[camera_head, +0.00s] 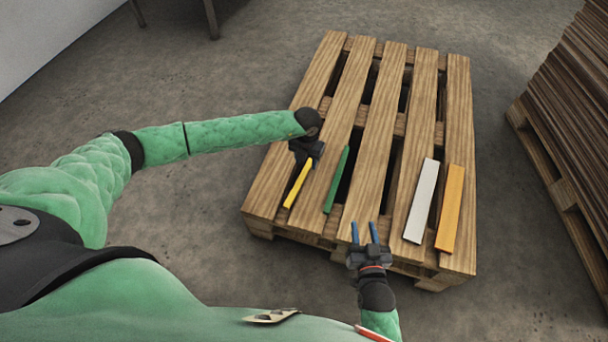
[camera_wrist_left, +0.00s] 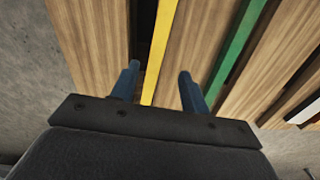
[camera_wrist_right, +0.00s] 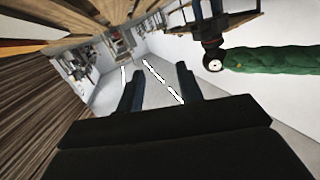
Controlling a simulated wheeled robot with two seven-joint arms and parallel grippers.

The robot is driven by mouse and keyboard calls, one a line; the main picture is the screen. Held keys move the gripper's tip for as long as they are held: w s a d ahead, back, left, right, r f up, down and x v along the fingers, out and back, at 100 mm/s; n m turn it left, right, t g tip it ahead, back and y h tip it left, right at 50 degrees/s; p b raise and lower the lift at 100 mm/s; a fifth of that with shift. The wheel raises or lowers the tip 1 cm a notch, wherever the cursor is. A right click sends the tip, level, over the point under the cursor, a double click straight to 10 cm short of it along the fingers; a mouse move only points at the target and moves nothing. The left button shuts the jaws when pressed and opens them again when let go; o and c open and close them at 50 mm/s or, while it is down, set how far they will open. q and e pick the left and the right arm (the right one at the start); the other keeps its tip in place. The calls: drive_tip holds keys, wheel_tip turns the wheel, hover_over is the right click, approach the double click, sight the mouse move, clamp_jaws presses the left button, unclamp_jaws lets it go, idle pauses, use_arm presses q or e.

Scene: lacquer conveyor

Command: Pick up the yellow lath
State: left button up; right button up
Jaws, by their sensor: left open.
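The yellow lath (camera_head: 298,185) lies on the left part of the wooden pallet, along its slats; its far end is hidden under my left gripper (camera_head: 306,150). In the left wrist view the yellow lath (camera_wrist_left: 160,45) runs between the two open blue fingers of my left gripper (camera_wrist_left: 158,74), apart from both. I cannot tell whether the fingertips are above it or down beside it. My right gripper (camera_head: 364,233) is open and empty over the pallet's near edge. It also shows open in the right wrist view (camera_wrist_right: 158,78).
On the pallet (camera_head: 375,130) a green lath (camera_head: 336,180) lies right of the yellow one. A white board (camera_head: 421,201) and an orange board (camera_head: 450,208) lie further right. The pallet's far half is clear. A tall stack of boards (camera_head: 570,110) stands at the right.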

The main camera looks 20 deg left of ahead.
sight(304, 172)
use_arm(q)
drive_tip(key=f, duration=0.6)
drive_tip(key=shift+a+f+b, duration=0.15)
drive_tip(key=shift+a+b, duration=0.15)
drive_tip(key=shift+b, duration=0.05)
use_arm(e)
wheel_tip(304, 172, up, 8)
drive_tip(key=w+t, duration=0.1)
drive_tip(key=t, duration=0.2)
drive_tip(key=shift+w+r+y, duration=0.25)
drive_tip(key=shift+w+y, duration=0.05)
drive_tip(key=shift+w, duration=0.05)
use_arm(q)
drive_tip(key=shift+c, duration=0.3)
clamp_jaws()
